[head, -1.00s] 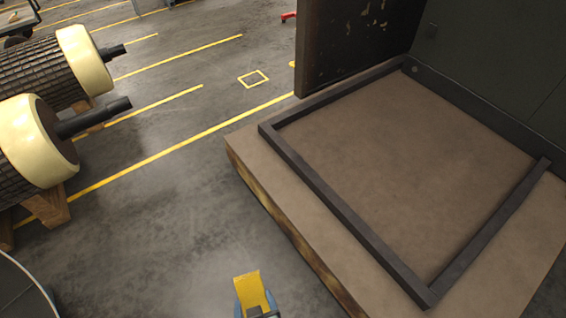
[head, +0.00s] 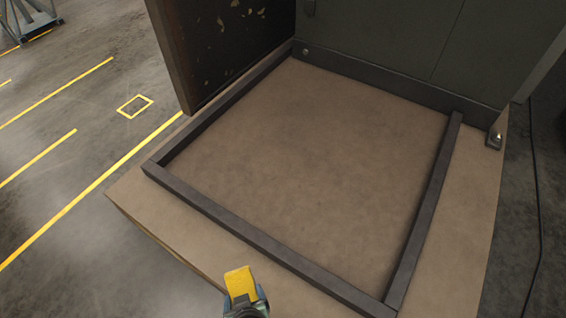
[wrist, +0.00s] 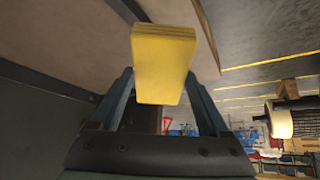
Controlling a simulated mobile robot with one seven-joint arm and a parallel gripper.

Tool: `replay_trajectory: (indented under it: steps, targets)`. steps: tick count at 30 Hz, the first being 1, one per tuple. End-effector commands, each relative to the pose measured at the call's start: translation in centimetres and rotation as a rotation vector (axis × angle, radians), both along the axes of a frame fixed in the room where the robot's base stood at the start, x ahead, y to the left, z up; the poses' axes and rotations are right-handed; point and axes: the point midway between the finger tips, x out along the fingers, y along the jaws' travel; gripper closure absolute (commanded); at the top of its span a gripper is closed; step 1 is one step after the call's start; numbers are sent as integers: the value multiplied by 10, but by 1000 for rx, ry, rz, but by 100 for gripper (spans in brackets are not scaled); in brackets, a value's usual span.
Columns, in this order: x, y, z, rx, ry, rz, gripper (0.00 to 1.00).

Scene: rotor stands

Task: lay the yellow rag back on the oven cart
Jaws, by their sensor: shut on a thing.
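The yellow rag (head: 239,281) is a flat folded pad, held up at the bottom of the head view. My gripper (head: 243,296) is shut on it. In the wrist view the rag (wrist: 163,65) sits between the two blue-grey fingers of my gripper (wrist: 160,92). What looks like the oven cart (head: 310,165) is a broad tan slab with a dark raised frame on top, and it is bare. In the head view the rag overlaps the slab's near margin, outside the frame; its height above the slab cannot be told.
A dark open door (head: 215,45) stands at the slab's back left, and a dark green wall (head: 400,45) at the back. A dark cable (head: 538,210) runs along the floor at right.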

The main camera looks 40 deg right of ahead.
Motion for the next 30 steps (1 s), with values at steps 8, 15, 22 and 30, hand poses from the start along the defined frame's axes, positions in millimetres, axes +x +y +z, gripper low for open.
replay_trajectory:
  steps: [8, 15, 22, 30]
  targets:
    - [0, -34, -86, 25, 57, -185, 66]
    - [-6, -63, -145, 55, 107, -346, 66]
    - [-15, -89, -200, 92, 149, -501, 66]
    - [-30, -119, -263, 146, 194, -685, 66]
